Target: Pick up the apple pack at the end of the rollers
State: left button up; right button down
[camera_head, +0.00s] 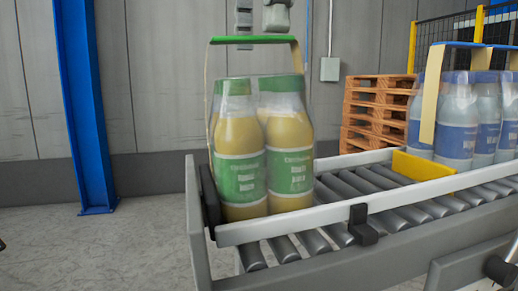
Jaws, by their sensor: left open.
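The apple pack (240,170) stands upright at the near left end of the rollers, against the end stop. It is a group of yellow juice bottles with green caps and green-and-white labels. A carrying strap (252,40) with a green top arches above it, clear of the caps. Only a small dark tip of my left gripper (2,244) shows at the left picture edge. It is open, apart from the pack and well to its left. My right gripper is not in view.
The roller conveyor (400,215) has pale side rails and a yellow divider (422,174). Behind the divider stands a pack of blue-labelled bottles (456,130) with its own strap. Wooden pallets (372,112) are stacked behind. A blue post (82,110) stands at left; floor there is clear.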

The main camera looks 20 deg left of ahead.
pick_arm(q)
jog(key=shift+w+f, duration=0.1)
jog(key=shift+f, duration=2.15)
jog(key=shift+c, duration=0.6)
jog(key=shift+r, duration=0.1)
jog(key=c, duration=1.3)
